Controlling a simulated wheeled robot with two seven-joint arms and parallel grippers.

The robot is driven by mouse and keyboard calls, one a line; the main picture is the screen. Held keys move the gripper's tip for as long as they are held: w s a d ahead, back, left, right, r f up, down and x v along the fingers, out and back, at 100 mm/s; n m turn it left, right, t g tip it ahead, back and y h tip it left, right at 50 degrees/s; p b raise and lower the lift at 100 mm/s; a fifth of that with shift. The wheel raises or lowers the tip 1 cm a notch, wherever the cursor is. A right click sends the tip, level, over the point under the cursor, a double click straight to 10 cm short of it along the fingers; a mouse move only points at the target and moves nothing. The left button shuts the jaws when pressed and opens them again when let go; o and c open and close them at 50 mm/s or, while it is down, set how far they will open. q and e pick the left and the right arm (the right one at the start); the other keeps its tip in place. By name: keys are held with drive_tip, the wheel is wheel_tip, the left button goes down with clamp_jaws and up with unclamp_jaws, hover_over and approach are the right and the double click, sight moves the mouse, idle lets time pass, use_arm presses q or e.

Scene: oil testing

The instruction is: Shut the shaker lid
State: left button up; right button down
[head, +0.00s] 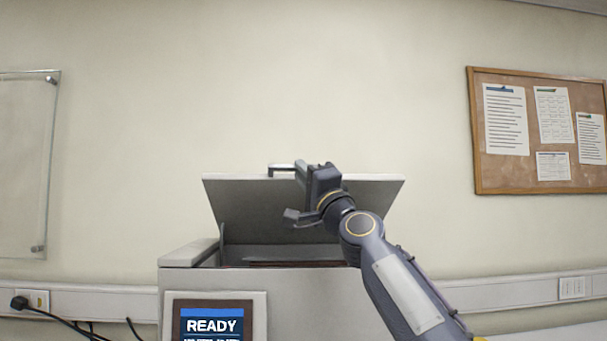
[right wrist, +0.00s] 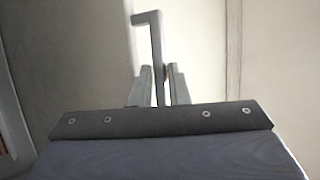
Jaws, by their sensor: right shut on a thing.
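The shaker (head: 300,290) is a pale grey box in the lower middle of the head view, with a screen (head: 212,322) reading READY on its front. Its lid (head: 250,205) stands raised and tilted at the back, so the opening below shows. A bar handle (head: 283,168) sits at the lid's top edge. My right gripper (head: 300,172) is at that handle. In the right wrist view the handle (right wrist: 157,50) runs down between the two fingers (right wrist: 159,85), which are shut on it. My arm hides the right part of the lid and opening. My left gripper is not in view.
A wall with a grey trunking strip (head: 520,292) is behind the shaker. A cork board (head: 537,130) hangs at the right and a clear panel (head: 25,160) at the left. A plug with black cables (head: 60,318) is at the lower left.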

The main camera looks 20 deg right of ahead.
drive_tip(key=c, duration=1.7)
unclamp_jaws()
drive_tip(key=shift+w+f, duration=0.45)
drive_tip(key=shift+f, duration=0.05)
drive_tip(key=b+v, duration=0.1)
drive_tip(key=v, duration=0.1)
drive_tip(key=b+v, duration=0.2)
drive_tip(key=v, duration=0.1)
drive_tip(key=r+b+v, duration=0.1)
drive_tip(key=b+v, duration=0.1)
drive_tip(key=v, duration=0.1)
drive_tip(key=shift+s, duration=0.25)
